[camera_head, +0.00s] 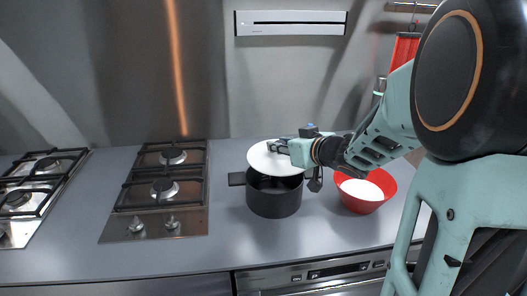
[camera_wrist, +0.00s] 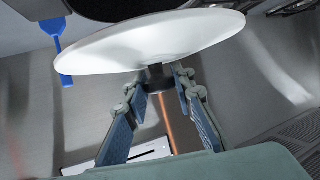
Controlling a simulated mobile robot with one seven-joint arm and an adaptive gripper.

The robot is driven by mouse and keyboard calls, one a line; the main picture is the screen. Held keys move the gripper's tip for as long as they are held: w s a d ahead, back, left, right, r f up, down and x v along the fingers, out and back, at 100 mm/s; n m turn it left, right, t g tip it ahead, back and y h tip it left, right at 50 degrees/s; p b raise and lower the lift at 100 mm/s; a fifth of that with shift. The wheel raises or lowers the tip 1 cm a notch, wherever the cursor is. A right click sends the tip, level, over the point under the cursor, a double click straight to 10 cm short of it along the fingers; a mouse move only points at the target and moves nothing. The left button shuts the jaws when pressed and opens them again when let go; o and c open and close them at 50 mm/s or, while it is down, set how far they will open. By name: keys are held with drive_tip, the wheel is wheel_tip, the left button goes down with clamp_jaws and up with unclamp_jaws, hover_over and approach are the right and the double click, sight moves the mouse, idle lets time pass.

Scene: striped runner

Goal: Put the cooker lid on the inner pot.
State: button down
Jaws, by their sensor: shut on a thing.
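The white round cooker lid (camera_head: 272,158) is held by my gripper (camera_head: 276,147) above the black inner pot (camera_head: 273,196). In the head view the lid is tilted and overlaps the pot's back rim; the pot's dark opening shows below it. I cannot tell whether lid and rim touch. In the wrist view the lid (camera_wrist: 140,42) spans the top, with its dark knob (camera_wrist: 155,78) between the fingertips of my gripper (camera_wrist: 157,82). The pot stands upright on the counter, with a handle showing on its left.
A red bowl (camera_head: 362,203) with white contents stands right of the pot. Gas burners (camera_head: 162,185) lie to the left, with more (camera_head: 36,182) at the far left. The grey counter (camera_head: 222,240) is clear in front. A blue utensil (camera_wrist: 57,45) shows in the wrist view.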

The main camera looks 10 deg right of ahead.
sight(275, 158)
drive_tip(key=shift+w+a+f, duration=0.35)
drive_tip(key=shift+w+f, duration=0.1)
drive_tip(key=shift+f, duration=0.1)
drive_tip(key=f, duration=0.1)
drive_tip(key=f+b, duration=0.1)
drive_tip(key=f, duration=0.1)
drive_tip(key=shift+w+a+f+b, duration=0.25)
drive_tip(key=shift+w+b, duration=0.05)
drive_tip(key=shift+f, duration=0.15)
drive_tip(key=shift+f, duration=0.1)
drive_tip(key=shift+f+b, duration=0.4)
drive_tip(key=shift+f, duration=0.15)
drive_tip(key=c, duration=1.6)
unclamp_jaws()
